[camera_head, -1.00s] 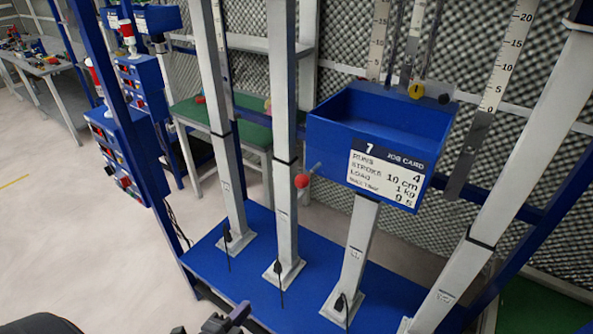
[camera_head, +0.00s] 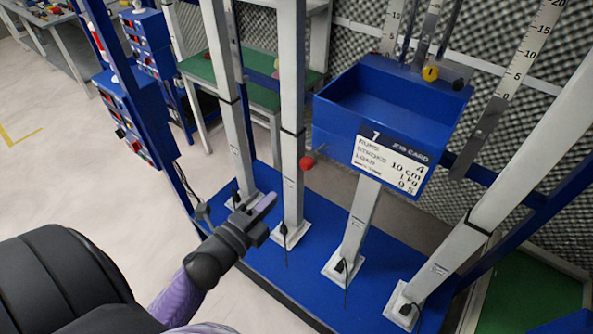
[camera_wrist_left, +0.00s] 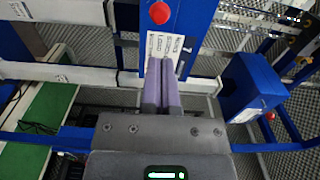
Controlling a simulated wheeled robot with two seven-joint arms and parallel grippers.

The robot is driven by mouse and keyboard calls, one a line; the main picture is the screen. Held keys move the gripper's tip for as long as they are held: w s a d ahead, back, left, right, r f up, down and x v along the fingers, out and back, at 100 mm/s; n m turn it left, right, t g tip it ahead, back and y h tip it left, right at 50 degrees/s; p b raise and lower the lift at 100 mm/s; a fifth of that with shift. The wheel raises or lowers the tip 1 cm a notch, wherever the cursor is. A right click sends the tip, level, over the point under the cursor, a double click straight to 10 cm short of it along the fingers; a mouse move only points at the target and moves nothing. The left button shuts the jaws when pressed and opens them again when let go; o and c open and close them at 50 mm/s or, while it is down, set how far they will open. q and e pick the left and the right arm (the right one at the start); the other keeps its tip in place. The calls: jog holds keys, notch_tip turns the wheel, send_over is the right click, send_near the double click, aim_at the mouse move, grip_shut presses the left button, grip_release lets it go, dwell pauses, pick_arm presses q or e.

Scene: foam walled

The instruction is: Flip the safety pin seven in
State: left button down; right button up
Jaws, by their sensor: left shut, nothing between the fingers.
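A blue box (camera_head: 345,118) with a job card (camera_head: 388,165) marked 7 stands on a white post. A red ball knob (camera_head: 306,163) on a short rod sits at its left, beside another white post; I take this as pin seven. My left gripper (camera_head: 268,203) is below and left of the knob, shut and empty, apart from it. In the left wrist view its purple fingers (camera_wrist_left: 163,68) lie together, pointing at a blue panel with a white card. One red ball (camera_wrist_left: 160,12) shows above them and a smaller one (camera_wrist_left: 271,116) at the right. My right gripper is out of view.
Several white posts (camera_head: 291,120) rise from a blue base plate (camera_head: 312,262) with black cables at their feet. Blue control boxes (camera_head: 137,118) with buttons hang at the left. A green-topped table (camera_head: 255,80) stands behind. Open floor lies at the left.

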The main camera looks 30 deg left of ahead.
aim_at(304, 167)
pick_arm(q)
jog(key=w, duration=0.9)
jog(key=shift+d, duration=0.35)
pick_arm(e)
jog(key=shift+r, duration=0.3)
